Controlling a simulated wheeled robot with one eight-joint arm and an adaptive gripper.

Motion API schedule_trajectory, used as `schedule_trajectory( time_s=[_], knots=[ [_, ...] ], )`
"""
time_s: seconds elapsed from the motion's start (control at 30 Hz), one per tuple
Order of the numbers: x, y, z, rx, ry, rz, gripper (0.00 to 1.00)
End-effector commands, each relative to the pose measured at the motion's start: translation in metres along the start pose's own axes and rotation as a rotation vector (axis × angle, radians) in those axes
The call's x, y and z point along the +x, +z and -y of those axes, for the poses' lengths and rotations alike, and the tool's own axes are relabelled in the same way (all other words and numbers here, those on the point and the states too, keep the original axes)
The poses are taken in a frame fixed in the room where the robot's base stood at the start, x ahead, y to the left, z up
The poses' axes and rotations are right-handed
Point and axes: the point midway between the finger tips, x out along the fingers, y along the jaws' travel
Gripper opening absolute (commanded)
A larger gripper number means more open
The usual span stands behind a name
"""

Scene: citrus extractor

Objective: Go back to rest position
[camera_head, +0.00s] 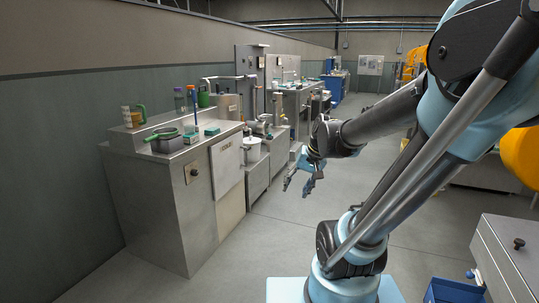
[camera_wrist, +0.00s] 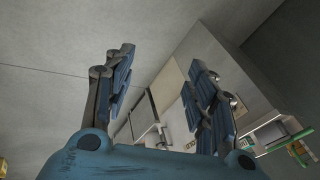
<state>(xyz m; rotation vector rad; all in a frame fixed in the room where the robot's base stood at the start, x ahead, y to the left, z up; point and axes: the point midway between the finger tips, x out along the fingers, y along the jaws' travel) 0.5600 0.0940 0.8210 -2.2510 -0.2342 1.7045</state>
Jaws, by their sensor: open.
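My gripper (camera_head: 298,184) is open and empty in the head view, hanging in the air over the aisle, to the right of the steel cabinets. In the wrist view its two blue-padded fingers (camera_wrist: 165,95) stand well apart with nothing between them. Beyond the fingers the wrist view shows grey floor and the side of a steel cabinet. My arm is bent and reaches from the right side of the head view toward the middle.
A steel cabinet (camera_head: 150,205) along the left wall carries a pot (camera_head: 167,143) and several bottles. A white pot (camera_head: 251,150) stands farther along. A blue bin (camera_head: 455,291) and a grey cabinet (camera_head: 510,255) are at lower right. The middle floor (camera_head: 225,262) is clear.

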Motion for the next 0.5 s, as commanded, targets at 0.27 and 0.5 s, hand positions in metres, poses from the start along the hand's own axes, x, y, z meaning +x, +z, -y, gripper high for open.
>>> schedule_trajectory(
  time_s=[0.27, 0.5],
  knots=[
    [-0.009, 0.060, -0.054, -0.075, 0.149, 0.029, 0.51],
    [-0.012, 0.104, -0.095, -0.130, 0.266, 0.062, 0.51]
  ],
)
